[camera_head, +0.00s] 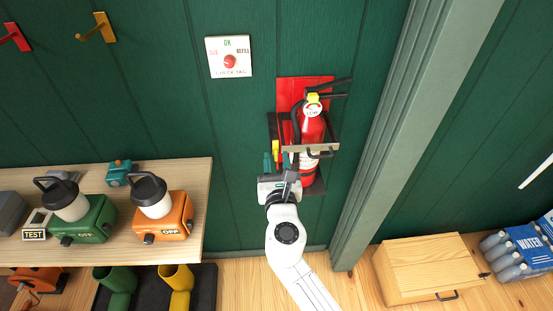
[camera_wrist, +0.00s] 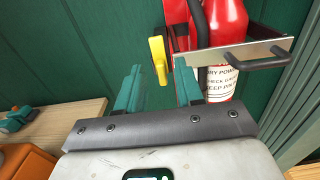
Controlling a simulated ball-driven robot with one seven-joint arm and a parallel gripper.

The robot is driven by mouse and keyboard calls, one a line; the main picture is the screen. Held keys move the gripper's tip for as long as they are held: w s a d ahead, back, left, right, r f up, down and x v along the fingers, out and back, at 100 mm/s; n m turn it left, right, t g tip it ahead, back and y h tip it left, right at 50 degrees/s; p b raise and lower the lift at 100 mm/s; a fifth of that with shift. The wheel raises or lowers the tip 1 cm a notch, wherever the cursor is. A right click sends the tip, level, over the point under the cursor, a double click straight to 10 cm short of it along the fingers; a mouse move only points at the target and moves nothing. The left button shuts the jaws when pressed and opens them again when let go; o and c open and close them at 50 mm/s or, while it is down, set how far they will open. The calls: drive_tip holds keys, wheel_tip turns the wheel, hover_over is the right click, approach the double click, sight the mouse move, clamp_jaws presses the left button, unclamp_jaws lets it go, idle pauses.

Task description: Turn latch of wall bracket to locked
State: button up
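The wall bracket (camera_head: 322,149) is on the green wall, with a red back plate and a grey metal bar with a black handle across its front. A red fire extinguisher (camera_head: 310,128) stands upright in it. The yellow latch (camera_head: 275,148) is on the bracket's left side; in the wrist view the latch (camera_wrist: 158,58) points up and down. My gripper (camera_head: 274,164) is just below the latch. In the wrist view its two teal fingers (camera_wrist: 158,88) are apart with nothing between them, and the latch is beyond the gap, seemingly untouched.
A white check tag panel (camera_head: 229,57) is on the wall above left. A wooden bench (camera_head: 205,178) with green and orange machines is at left. A wooden box (camera_head: 425,267) and water bottles (camera_head: 520,246) are on the floor at right, past a green post (camera_head: 395,125).

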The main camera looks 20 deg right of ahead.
drive_tip(key=shift+w+d, duration=0.1)
drive_tip(key=shift+w, duration=0.2)
drive_tip(key=shift+c, duration=0.5)
clamp_jaws()
